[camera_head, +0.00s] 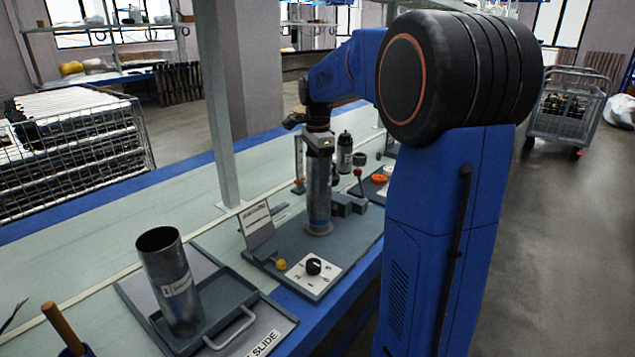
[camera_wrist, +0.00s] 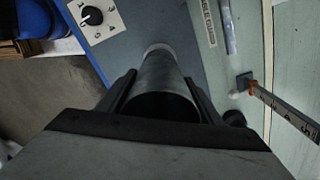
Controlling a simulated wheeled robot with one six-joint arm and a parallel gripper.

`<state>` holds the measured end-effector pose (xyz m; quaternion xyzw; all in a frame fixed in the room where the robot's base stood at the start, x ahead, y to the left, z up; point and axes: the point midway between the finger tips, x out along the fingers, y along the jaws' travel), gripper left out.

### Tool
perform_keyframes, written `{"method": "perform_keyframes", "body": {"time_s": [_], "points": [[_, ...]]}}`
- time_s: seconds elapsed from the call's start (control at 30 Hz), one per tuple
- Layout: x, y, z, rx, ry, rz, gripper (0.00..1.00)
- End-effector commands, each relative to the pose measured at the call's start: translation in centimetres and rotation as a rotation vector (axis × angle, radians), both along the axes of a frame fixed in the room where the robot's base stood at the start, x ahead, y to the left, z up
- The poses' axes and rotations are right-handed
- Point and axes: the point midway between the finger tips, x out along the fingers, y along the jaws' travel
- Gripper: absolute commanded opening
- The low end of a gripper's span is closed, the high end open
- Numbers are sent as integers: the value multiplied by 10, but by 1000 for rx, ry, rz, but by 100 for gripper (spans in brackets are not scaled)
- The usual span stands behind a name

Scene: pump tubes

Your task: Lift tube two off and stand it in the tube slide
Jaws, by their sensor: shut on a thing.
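A grey metal tube (camera_head: 318,195) stands upright on the blue-grey fixture plate (camera_head: 290,245). My gripper (camera_head: 319,142) is shut on its upper part from above. In the wrist view my gripper (camera_wrist: 160,92) has one finger on each side of the tube (camera_wrist: 163,78), whose dark open mouth faces the camera. The tube's foot appears to meet the plate; I cannot tell whether there is a gap. The tube slide (camera_head: 228,297), a dark tray with a handle and a "SLIDE" label, lies at the front left. Another labelled, open tube (camera_head: 176,285) stands in it.
A numbered dial (camera_head: 314,267), a yellow knob (camera_head: 281,265) and a sign (camera_head: 257,224) sit on the fixture. A lever with a red knob (camera_head: 358,172) and a dark bottle (camera_head: 345,150) stand nearby.

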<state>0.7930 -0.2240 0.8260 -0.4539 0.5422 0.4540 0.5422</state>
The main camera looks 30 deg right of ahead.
Motion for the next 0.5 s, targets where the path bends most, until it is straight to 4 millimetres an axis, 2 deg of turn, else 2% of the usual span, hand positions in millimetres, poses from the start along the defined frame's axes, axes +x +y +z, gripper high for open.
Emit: {"method": "perform_keyframes", "body": {"time_s": [0.5], "points": [[0, 0, 22, 0, -1, 0, 27]]}}
